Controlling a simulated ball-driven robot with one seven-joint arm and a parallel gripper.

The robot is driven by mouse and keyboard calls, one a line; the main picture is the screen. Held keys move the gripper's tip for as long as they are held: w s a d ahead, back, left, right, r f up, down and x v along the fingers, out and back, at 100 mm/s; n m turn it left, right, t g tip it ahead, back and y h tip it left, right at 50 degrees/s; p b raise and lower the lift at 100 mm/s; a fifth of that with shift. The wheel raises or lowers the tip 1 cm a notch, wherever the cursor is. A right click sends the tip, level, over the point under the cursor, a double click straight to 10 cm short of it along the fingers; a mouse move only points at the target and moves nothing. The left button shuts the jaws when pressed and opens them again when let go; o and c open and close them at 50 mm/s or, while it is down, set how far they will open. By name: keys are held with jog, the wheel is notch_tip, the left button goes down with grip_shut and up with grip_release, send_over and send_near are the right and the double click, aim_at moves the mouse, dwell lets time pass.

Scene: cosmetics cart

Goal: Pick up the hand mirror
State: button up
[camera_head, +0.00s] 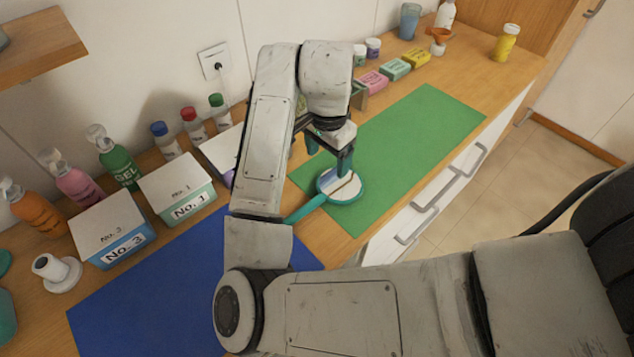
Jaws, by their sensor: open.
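The hand mirror (334,184) has a round glass with a teal rim and a teal handle pointing to the lower left. It lies at the left end of the green mat (420,140), with its handle reaching toward the blue mat. My gripper (328,164) points down over the mirror's round head, its jaws open. One dark finger overlaps the glass in the picture. I cannot tell whether it touches. My arm hides part of the counter to the left of the mirror.
The blue mat (150,285) lies at the lower left. White-topped boxes No. 3 (110,225) and No. 1 (178,185) stand behind it, with several bottles along the wall. Small boxes (395,69) line the green mat's back edge. The counter's front edge with drawers (440,195) is close to the mirror.

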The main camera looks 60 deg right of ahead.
jog(key=a, duration=0.1)
jog(key=y+b, duration=0.1)
send_over(320, 196)
jog(key=shift+m, duration=0.4)
notch_tip(320, 196, down, 6)
jog(key=shift+w+f, duration=0.1)
jog(key=shift+f+b, duration=0.55)
jog(key=shift+f, duration=2)
grip_shut()
